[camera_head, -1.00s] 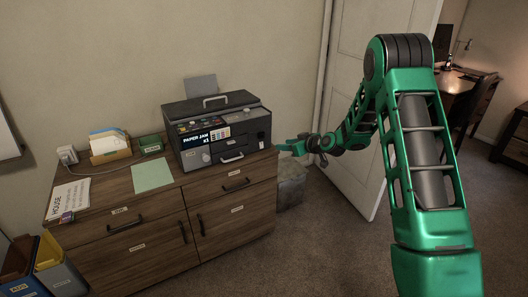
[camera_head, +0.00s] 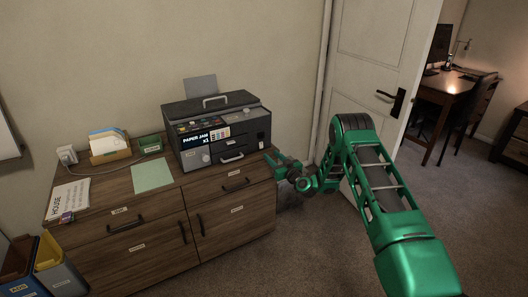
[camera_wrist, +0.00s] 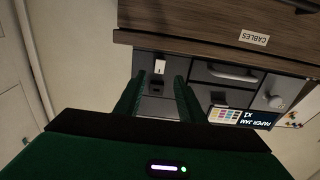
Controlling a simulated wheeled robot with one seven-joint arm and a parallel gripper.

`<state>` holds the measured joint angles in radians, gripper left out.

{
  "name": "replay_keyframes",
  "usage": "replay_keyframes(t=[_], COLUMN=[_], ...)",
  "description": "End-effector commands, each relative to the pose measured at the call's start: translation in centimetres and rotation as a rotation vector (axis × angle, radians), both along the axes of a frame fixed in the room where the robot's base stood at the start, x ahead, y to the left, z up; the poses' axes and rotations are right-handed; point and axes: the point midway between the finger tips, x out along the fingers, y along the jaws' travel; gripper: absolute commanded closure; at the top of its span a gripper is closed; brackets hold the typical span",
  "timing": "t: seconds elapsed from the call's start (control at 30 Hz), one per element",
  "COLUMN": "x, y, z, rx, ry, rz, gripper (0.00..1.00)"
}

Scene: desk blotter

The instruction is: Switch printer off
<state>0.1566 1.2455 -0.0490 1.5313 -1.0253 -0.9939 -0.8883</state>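The dark grey printer (camera_head: 240,131) stands on the right part of the wooden cabinet. Its display reads "PAPER JAM x1". The wrist view shows the printer (camera_wrist: 203,72) upside down, with a small white switch-like part (camera_wrist: 159,66) and a dark socket-like part beside it. My gripper (camera_head: 274,161) is just right of the printer, near the cabinet's right front corner. In the wrist view my gripper (camera_wrist: 159,88) is open, and the white part appears between its two green fingers. No contact with the printer is visible, and the switch position is too small to tell.
The wooden cabinet (camera_head: 125,250) has drawers and doors with protruding handles. A green sheet (camera_head: 152,175), a paper holder (camera_head: 110,153) and a plug with a cable (camera_head: 67,155) are on its left part. Carpet is free to the right, before the white door (camera_head: 375,70).

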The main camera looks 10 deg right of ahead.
Motion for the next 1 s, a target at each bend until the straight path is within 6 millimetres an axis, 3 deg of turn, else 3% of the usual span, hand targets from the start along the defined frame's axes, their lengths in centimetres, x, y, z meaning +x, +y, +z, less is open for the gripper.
replay_keyframes(t=[0.2,0.4,0.6,0.9,0.93,1.0], x=[3.9,6.5,7.7,7.9,7.9,7.9], y=[1.3,2.1,2.5,2.6,2.6,2.6], z=[0.0,0.0,0.0,0.0,0.0,0.0], rx=[0.0,-0.001,0.001,-0.001,-0.001,0.0], ry=[-0.002,-0.001,0.0,0.002,0.002,0.001], rz=[0.001,0.0,-0.001,-0.001,-0.001,0.0], gripper=[0.64,0.64,0.64,0.64,0.66,0.83])
